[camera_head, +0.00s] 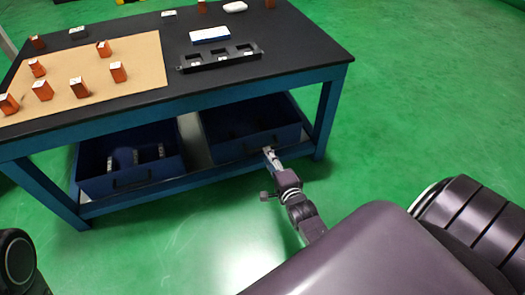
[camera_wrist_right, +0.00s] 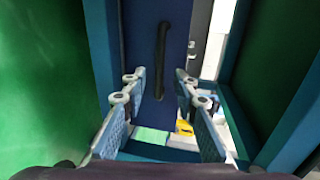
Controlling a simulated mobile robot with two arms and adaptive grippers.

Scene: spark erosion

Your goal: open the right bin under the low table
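The low table (camera_head: 290,55) has a black top and a blue frame. Under it, the right bin (camera_head: 225,150) is a dark blue open box on the lower shelf. My right gripper (camera_head: 268,153) is at the front of this bin, by its handle. In the right wrist view the bin's blue front (camera_wrist_right: 135,40) shows its black bar handle (camera_wrist_right: 161,60). The fingers of my right gripper (camera_wrist_right: 160,78) are apart, one on each side of the handle, with gaps visible. Whether the handle is fully between the fingertips is unclear. My left gripper is not in view.
The left bin (camera_head: 130,184) sits beside it with some items inside. A table leg (camera_head: 326,115) stands just right of the right bin. Orange blocks (camera_head: 118,72), a black tray (camera_head: 220,60) and a blue-white box (camera_head: 210,35) are on top. Green floor in front is clear.

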